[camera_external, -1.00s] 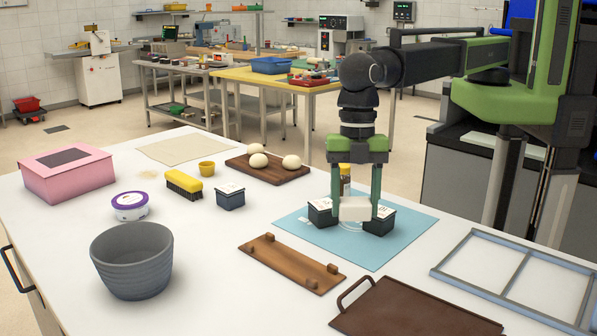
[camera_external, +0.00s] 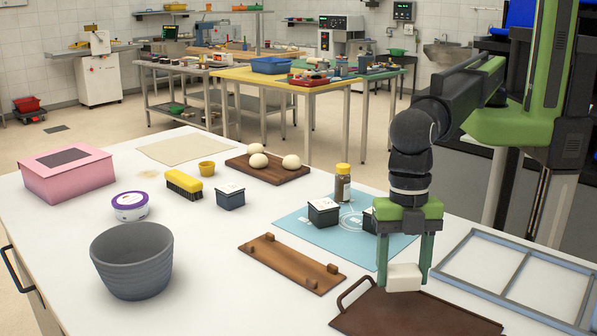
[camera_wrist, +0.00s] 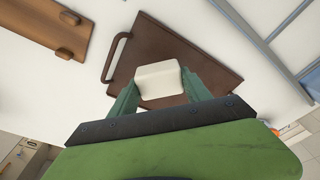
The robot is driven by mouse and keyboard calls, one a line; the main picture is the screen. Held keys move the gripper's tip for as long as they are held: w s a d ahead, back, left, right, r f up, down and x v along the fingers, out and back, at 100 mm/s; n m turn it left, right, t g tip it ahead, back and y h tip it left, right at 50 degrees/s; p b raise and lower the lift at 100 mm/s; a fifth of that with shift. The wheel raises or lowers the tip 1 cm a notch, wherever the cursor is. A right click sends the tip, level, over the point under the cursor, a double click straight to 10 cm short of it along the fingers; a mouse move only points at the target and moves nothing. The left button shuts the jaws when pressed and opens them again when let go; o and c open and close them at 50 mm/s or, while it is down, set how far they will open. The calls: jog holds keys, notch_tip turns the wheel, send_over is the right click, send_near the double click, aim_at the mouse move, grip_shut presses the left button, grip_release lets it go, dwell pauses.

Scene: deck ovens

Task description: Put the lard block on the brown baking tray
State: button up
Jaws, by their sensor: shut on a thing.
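The lard block (camera_external: 404,278) is a small off-white block. My gripper (camera_external: 405,274) is shut on it, with one green finger on each side. In the external view the block shows in front of the far part of the brown baking tray (camera_external: 400,315). In the wrist view the lard block (camera_wrist: 159,79) lies between the fingers (camera_wrist: 160,92), over the brown tray (camera_wrist: 150,42). The tray is flat and dark brown, with a loop handle at its left. I cannot tell exactly how high the block is above the tray.
A wooden board with pegs (camera_external: 290,264) lies left of the tray. A grey metal frame (camera_external: 520,275) lies to the right. A blue mat (camera_external: 335,248) behind holds dark boxes and a yellow-capped jar (camera_external: 343,182). A grey bowl (camera_external: 133,262) stands at the front left.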

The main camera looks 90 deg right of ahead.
aim_at(400, 288)
notch_tip(400, 288, down, 4)
jog(key=b, duration=0.4)
jog(key=shift+f, duration=0.2)
jog(key=shift+r, duration=0.25)
jog(key=shift+f, duration=0.2)
jog(key=o, duration=1.4)
jog(key=r+p, duration=0.4)
jog(key=d+r+p, duration=0.1)
jog(key=r+p, duration=0.3)
jog(key=d+r+p, duration=0.1)
jog(key=r+p, duration=0.3)
jog(key=shift+r, duration=0.25)
jog(key=shift+f, duration=0.1)
